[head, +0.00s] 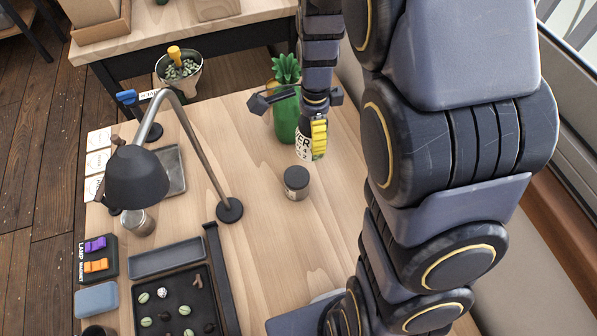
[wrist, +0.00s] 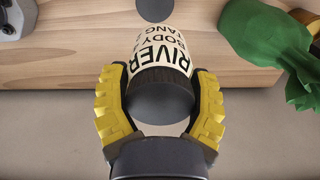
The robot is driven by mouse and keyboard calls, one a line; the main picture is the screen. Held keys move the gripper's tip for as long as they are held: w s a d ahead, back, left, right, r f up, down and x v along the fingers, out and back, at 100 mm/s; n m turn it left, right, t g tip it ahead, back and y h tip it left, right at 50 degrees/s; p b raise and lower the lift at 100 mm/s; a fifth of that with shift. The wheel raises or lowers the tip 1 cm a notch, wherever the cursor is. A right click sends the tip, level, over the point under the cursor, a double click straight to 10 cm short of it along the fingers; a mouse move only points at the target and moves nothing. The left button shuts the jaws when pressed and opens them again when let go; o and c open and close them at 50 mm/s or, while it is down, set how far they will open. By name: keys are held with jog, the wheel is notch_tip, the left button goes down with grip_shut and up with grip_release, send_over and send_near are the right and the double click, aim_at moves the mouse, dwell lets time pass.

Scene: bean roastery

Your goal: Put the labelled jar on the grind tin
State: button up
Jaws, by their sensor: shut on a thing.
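The labelled jar (head: 305,147) has a cream label with dark lettering. In the wrist view the jar (wrist: 158,50) shows its label, reading RIVER and BODY, and a dark lid. My gripper (head: 319,138) is shut on the jar; its yellow fingers (wrist: 160,108) press both sides near the lid end. A short dark-lidded tin (head: 296,183), likely the grind tin, stands on the table just below the jar in the head view. A dark disc (wrist: 155,8) beyond the jar in the wrist view looks like its lid. The jar appears apart from it.
A green pineapple-shaped container (head: 285,118) stands close behind my gripper; it also shows in the wrist view (wrist: 270,40). A desk lamp (head: 150,180) arches over the left side. A dark tray (head: 178,328) lies at front left. Table right of the tin is clear.

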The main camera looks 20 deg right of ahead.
aim_at(298, 146)
jog(key=a, duration=0.2)
jog(key=a+r, duration=0.1)
jog(key=shift+s, duration=0.3)
jog(key=f, duration=0.8)
jog(key=shift+a, duration=0.2)
jog(key=shift+f, duration=0.1)
jog(key=o, duration=1.1)
jog(key=shift+o, duration=0.2)
